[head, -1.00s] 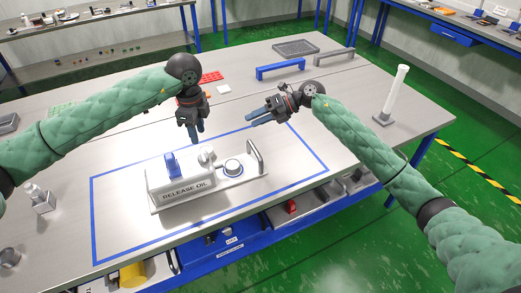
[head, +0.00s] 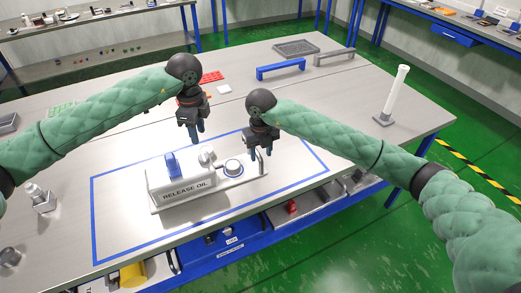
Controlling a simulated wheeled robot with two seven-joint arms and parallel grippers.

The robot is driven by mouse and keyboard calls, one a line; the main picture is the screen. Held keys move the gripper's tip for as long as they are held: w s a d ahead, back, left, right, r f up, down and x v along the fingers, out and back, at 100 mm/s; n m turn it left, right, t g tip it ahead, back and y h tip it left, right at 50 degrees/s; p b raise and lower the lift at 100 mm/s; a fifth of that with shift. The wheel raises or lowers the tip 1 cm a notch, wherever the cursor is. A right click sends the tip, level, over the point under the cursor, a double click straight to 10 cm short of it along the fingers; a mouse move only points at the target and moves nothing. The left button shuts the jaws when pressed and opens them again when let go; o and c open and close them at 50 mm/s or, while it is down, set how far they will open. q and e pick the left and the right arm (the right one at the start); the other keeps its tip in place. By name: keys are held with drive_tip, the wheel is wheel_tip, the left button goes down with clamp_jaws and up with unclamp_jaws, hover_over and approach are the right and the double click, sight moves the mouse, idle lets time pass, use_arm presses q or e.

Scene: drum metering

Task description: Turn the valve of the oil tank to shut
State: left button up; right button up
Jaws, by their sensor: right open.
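The oil tank (head: 163,187) is a pale grey unit labelled "RELEASE OIL", inside a blue outline on the table. A blue upright valve handle (head: 171,163) stands on its left part. My right gripper (head: 259,150) points down over the right end by the bar handle, open; contact cannot be told.
A white cylinder on a base (head: 395,95) stands at the right edge of the table. A blue handle (head: 280,69) and a grey tray (head: 296,48) lie at the back. The outlined area before the tank is clear.

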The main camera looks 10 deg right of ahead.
sight(261, 161)
drive_tip(key=shift+f, duration=3.5)
clamp_jaws()
